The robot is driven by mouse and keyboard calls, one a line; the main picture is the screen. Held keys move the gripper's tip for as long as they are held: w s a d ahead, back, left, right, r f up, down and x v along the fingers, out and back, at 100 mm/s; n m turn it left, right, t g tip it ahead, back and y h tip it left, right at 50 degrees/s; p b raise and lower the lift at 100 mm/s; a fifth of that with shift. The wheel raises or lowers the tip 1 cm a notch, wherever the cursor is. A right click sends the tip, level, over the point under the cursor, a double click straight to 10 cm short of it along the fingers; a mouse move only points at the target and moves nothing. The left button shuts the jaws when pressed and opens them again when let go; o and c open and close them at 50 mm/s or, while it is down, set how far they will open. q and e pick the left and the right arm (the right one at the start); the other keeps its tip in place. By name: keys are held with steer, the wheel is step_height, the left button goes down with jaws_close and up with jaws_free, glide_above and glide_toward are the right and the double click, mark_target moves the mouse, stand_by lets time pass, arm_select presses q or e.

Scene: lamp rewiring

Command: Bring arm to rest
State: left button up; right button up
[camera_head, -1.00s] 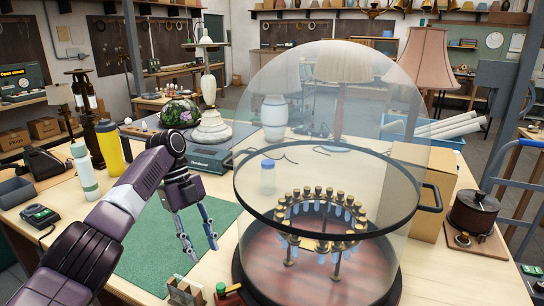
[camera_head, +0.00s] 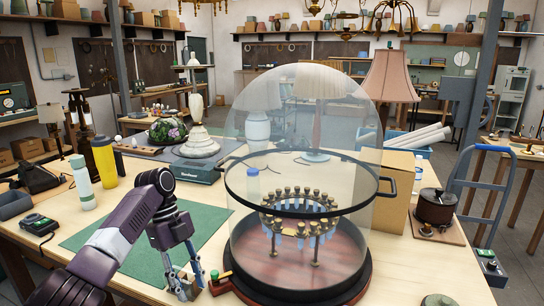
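My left arm comes in from the lower left, over the green mat (camera_head: 82,238). My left gripper (camera_head: 188,286) points down at the mat's front edge, left of the glass dome. Its two fingers are apart, and a small wooden block (camera_head: 193,285) shows behind or between the fingertips; I cannot tell if they touch it. My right gripper is not in view.
A large glass dome (camera_head: 300,110) with a dark ring handle covers a chandelier-like ring of brass and blue pieces (camera_head: 300,215) on a round base. Bottles (camera_head: 104,160) stand at the left. A cardboard box (camera_head: 392,215) and brown pot (camera_head: 436,206) are at the right.

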arm_select(q)
steer(key=s+d+f+n+t, duration=0.1)
steer(key=s+d+f+n, duration=0.35)
steer(key=s+f, duration=0.55)
steer(key=s+d+f+n+t, duration=0.1)
steer(key=s+d+f+n, duration=0.4)
steer(key=f, duration=0.8)
steer(key=s+a+r+n+t+y, duration=0.2)
steer(key=s+a+n, duration=0.4)
steer(key=s, duration=0.4)
steer(key=s+a+r+n+t+y, duration=0.15)
steer(key=s+a+n, duration=0.25)
steer(key=s+n, duration=0.5)
step_height(320, 180, down, 27)
steer(key=s+m, duration=0.2)
steer(key=s, duration=0.1)
steer(key=s+a+f+g, duration=0.1)
steer(key=s+a+f, duration=0.1)
steer(key=s+f, duration=1.3)
steer(key=shift+s+a+g, duration=0.35)
steer(key=shift+s+a, duration=0.05)
steer(key=shift+s, duration=0.35)
